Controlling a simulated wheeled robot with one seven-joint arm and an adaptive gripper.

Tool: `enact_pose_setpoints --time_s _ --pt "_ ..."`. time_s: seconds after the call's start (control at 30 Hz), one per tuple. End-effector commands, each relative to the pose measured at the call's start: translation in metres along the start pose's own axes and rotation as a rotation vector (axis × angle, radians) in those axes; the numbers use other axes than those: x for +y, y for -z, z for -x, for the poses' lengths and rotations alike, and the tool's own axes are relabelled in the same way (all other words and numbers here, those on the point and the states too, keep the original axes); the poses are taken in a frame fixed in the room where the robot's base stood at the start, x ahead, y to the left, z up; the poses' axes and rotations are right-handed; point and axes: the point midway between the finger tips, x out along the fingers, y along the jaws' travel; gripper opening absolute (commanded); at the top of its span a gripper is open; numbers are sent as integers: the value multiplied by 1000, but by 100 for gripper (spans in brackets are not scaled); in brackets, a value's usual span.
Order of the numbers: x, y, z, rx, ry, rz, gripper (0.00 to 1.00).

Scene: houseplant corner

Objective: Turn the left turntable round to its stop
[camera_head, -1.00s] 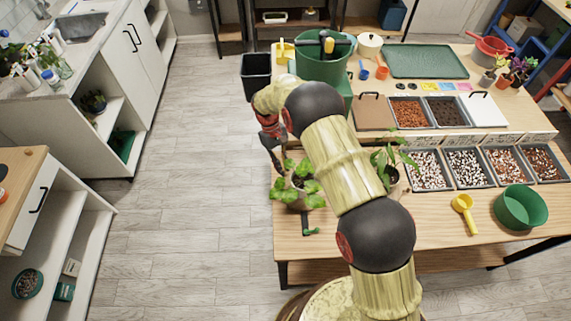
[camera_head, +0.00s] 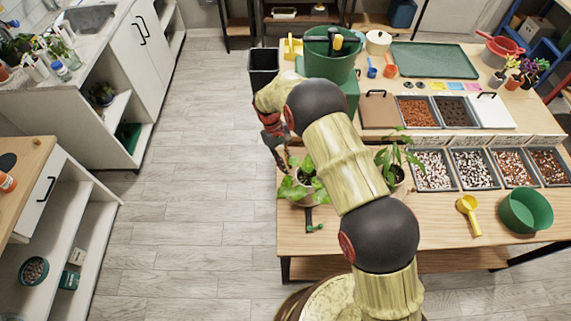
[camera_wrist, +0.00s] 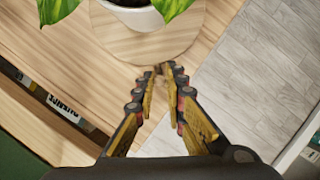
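The left turntable (camera_wrist: 118,42) is a round pale wooden disc on the table, seen in the wrist view. A white pot (camera_wrist: 136,17) with a green-leaved plant stands on it; the plant (camera_head: 301,184) also shows in the head view. My gripper (camera_wrist: 160,69) has its two fingertips close together at the disc's near rim; it looks shut with nothing visible between the tips. Whether the tips touch the rim is unclear. In the head view, my gripper (camera_head: 279,158) is beside the plant, at its upper left. A small green piece (camera_head: 312,227) lies in front of the pot.
A second potted plant (camera_head: 391,172) stands to the right, partly behind my arm. Bins of pebbles (camera_head: 434,170), a yellow scoop (camera_head: 468,213) and a green bowl (camera_head: 526,209) are farther right. The floor (camera_head: 195,200) left of the table is clear.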

Motion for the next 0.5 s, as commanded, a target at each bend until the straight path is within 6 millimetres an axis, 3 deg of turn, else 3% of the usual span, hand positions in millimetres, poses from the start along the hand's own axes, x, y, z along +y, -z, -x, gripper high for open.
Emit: enact_pose_setpoints --time_s 0.27,0.5 --pt "0 0 0 0 0 0 29" --pt "0 0 0 1 0 -1 30"
